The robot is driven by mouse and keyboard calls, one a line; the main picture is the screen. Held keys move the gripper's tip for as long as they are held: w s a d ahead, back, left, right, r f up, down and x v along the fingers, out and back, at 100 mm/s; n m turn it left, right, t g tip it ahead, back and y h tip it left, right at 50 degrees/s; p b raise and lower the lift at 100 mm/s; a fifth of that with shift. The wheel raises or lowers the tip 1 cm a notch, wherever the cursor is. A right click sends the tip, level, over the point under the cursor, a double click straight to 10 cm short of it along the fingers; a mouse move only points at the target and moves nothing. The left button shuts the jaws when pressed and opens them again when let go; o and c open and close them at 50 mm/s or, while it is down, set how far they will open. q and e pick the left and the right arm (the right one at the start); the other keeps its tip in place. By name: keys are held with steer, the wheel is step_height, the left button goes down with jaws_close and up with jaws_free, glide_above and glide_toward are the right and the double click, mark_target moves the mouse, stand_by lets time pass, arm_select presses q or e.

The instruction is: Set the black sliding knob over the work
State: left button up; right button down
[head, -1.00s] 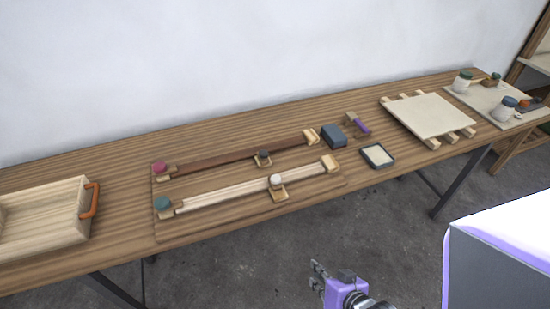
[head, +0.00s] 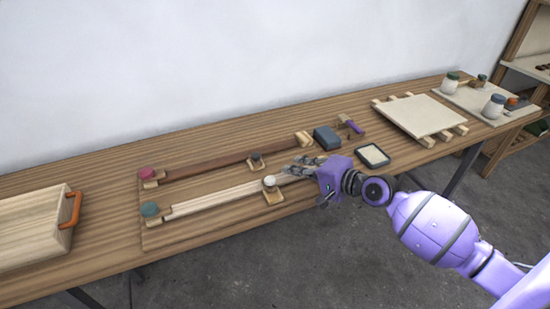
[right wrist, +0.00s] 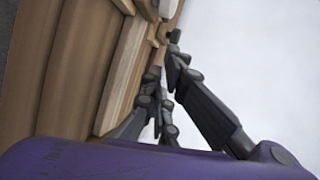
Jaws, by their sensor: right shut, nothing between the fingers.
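The black sliding knob (head: 256,157) sits on a small wooden block on the far, dark brown rail (head: 215,159), right of its middle. The near, pale rail (head: 220,196) carries a white knob (head: 269,182) on a similar block. My right gripper (head: 287,167) is shut and empty. In the head view its fingertips are just right of both knobs, over the right part of the rails, apart from the black knob. The right wrist view shows its dark fingers (right wrist: 165,82) close together. My gripper hides the right end of the pale rail. My left gripper is out of view.
Red (head: 147,174) and teal (head: 150,209) knobs stand at the rails' left ends. A wooden box (head: 62,235) is at left.

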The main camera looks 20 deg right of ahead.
mark_target(255, 158)
steer(key=x, duration=0.5)
steer(key=r+x, duration=0.1)
steer(key=x, duration=0.1)
steer(key=shift+w+a+f, duration=0.1)
steer(key=shift+w+a, duration=0.05)
steer(key=shift+w, duration=0.15)
steer(key=shift+w+a+f+p, duration=0.1)
steer(key=shift+w+a+p, duration=0.2)
steer(key=shift+w, duration=0.1)
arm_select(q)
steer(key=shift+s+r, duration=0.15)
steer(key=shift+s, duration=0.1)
